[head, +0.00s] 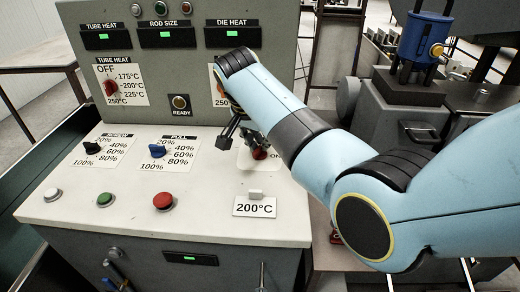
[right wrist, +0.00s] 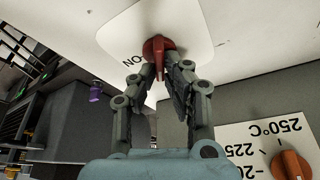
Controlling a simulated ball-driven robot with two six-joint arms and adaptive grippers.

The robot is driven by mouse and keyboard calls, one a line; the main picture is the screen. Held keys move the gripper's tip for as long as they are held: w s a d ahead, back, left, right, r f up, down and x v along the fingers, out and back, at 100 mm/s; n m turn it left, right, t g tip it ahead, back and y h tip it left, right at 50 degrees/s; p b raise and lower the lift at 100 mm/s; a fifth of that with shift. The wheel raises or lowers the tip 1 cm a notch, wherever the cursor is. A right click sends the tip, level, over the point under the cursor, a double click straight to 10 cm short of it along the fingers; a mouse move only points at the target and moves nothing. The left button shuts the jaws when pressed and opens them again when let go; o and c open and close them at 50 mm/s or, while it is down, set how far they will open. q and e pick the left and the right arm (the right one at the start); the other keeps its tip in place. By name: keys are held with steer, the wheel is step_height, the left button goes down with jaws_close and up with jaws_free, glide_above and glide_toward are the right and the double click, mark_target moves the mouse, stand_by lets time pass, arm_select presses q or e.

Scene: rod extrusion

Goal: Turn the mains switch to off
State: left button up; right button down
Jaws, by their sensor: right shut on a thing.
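The mains switch is a red knob (head: 260,153) on a white plate at the right of the sloped panel, with the label ON beside it. In the right wrist view the knob (right wrist: 157,47) shows at top centre, with the upside-down word ON to its left. My right gripper (head: 243,138) reaches down over the plate and partly hides the knob and lettering in the head view. In the right wrist view its two fingers (right wrist: 160,72) are on either side of the knob's handle, shut on it. An OFF label on this plate cannot be made out. My left gripper is not in view.
Left of the switch are a blue PULL knob (head: 157,151) and a black SCREW knob (head: 91,148). A red button (head: 163,202) and a 200°C sign (head: 255,207) are nearer. An orange die heat knob (right wrist: 291,165) is close to the gripper. Machinery (head: 411,110) stands right.

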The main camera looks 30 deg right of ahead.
stand_by(0.6)
steer(key=shift+r+n+p, duration=0.1)
steer(key=shift+n+p, duration=0.3)
steer(key=shift+p, duration=0.25)
steer(key=shift+n+t+p, duration=0.3)
steer(key=shift+n+p, duration=0.3)
